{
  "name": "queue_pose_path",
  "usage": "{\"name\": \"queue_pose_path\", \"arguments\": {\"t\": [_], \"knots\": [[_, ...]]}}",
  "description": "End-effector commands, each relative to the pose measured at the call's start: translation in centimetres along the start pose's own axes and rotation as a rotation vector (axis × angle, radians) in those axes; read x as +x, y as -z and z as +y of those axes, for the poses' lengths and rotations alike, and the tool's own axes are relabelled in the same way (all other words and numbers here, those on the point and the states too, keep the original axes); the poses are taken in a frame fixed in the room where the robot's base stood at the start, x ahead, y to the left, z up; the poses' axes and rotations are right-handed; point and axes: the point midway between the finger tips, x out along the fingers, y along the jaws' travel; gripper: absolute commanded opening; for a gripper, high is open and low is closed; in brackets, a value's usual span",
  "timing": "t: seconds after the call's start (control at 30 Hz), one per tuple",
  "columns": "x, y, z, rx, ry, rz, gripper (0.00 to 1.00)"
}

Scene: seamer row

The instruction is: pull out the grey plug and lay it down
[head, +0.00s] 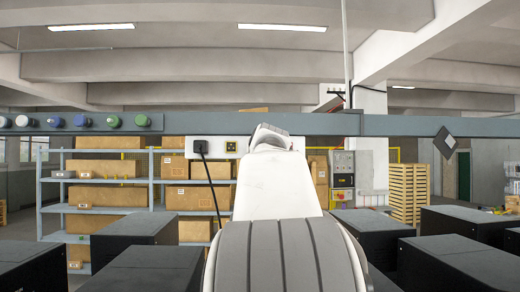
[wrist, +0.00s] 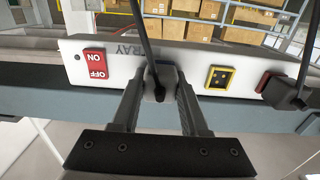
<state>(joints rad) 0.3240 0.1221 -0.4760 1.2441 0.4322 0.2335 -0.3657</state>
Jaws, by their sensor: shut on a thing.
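In the wrist view, the grey plug (wrist: 170,78) sits between the two fingers of my gripper (wrist: 161,84), with a black cable running from it up across the picture. My gripper is shut on the plug. The plug is against the face of the white socket strip (wrist: 203,57); I cannot tell whether its pins are in. In the head view my own arm hides the gripper and the grey plug.
On the strip are a red switch (wrist: 95,64) to the left, an empty yellow-framed socket (wrist: 218,78) and a black plug (wrist: 292,93) to the right. The black plug also shows in the head view (head: 201,147). Black boxes (head: 150,268) stand on both sides.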

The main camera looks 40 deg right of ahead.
Motion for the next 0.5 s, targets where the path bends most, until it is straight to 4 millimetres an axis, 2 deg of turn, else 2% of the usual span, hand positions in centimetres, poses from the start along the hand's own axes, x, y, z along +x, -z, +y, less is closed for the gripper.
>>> {"name": "queue_pose_path", "arguments": {"t": [0.27, 0.5], "knots": [[-0.09, 0.05, 0.0, 0.0, 0.0, 0.001, 0.0], [-0.98, 0.04, -0.04, 0.0, 0.001, 0.0, 0.0]]}}
